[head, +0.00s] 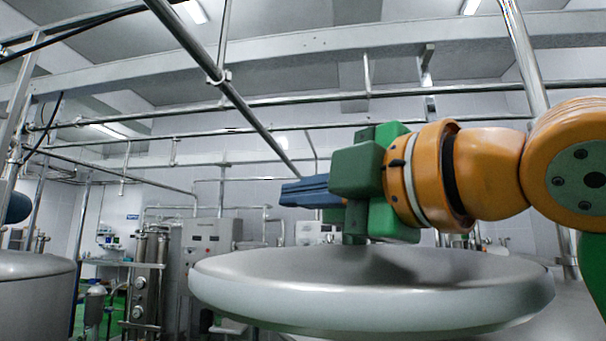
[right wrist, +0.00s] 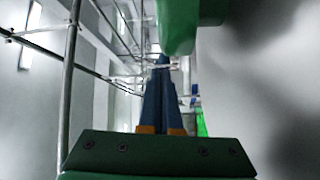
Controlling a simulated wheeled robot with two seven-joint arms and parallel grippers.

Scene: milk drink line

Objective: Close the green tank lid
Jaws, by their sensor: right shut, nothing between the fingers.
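A large round silver lid (head: 370,300) fills the lower middle of the head view, roughly level, with its rounded rim toward me. My right gripper (head: 285,194) is just above it, reaching in from the right. Its blue fingers point left, are shut together and hold nothing. In the right wrist view the right gripper (right wrist: 162,60) shows its fingers together, with a smooth grey surface on the right of the picture. A green part (right wrist: 185,22) hangs close to the fingers at the top there; I cannot tell whether it belongs to the lid.
Another silver tank (head: 35,268) stands at the far left. A steel cabinet (head: 210,240) and upright steel cylinders (head: 148,270) stand behind the lid. A slanting pipe (head: 240,105) and other overhead pipes cross above. Open air lies left of the fingers.

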